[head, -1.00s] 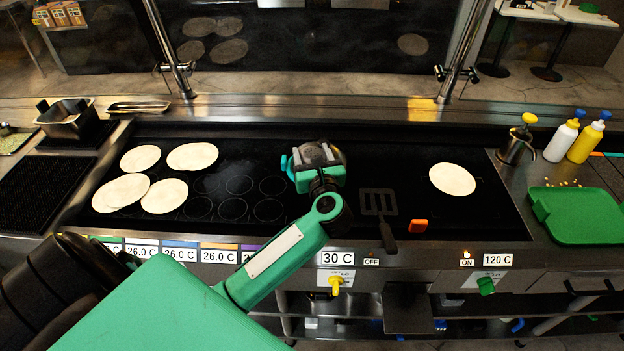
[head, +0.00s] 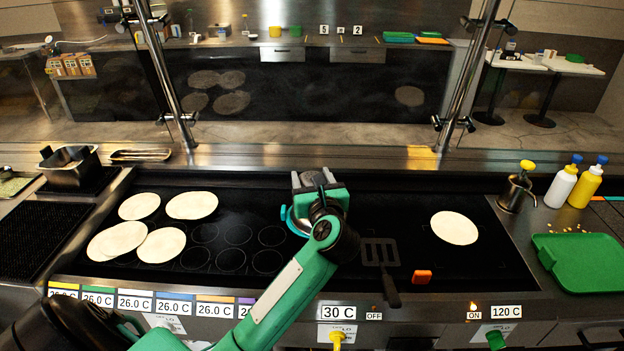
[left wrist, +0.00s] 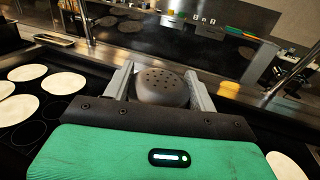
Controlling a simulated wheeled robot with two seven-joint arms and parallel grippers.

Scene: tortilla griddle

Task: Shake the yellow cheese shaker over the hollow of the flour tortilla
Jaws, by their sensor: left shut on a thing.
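My left gripper (head: 318,185) is above the middle of the griddle. In the left wrist view its two fingers (left wrist: 162,85) are shut on a shaker (left wrist: 163,87) with a dark grey, domed, perforated top. The shaker's body is hidden, so I see no yellow on it. One pale round flour tortilla (head: 455,228) lies flat on the right part of the griddle, to the right of my gripper and apart from it. Several more tortillas (head: 192,205) lie on the left part. I cannot make out a hollow in any of them. My right gripper is not in view.
A dark spatula (head: 380,255) and an orange block (head: 422,277) lie near the griddle's front edge. A metal pot with a yellow knob (head: 516,190), a white bottle (head: 561,187), a yellow bottle (head: 586,187) and a green tray (head: 590,262) stand at right.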

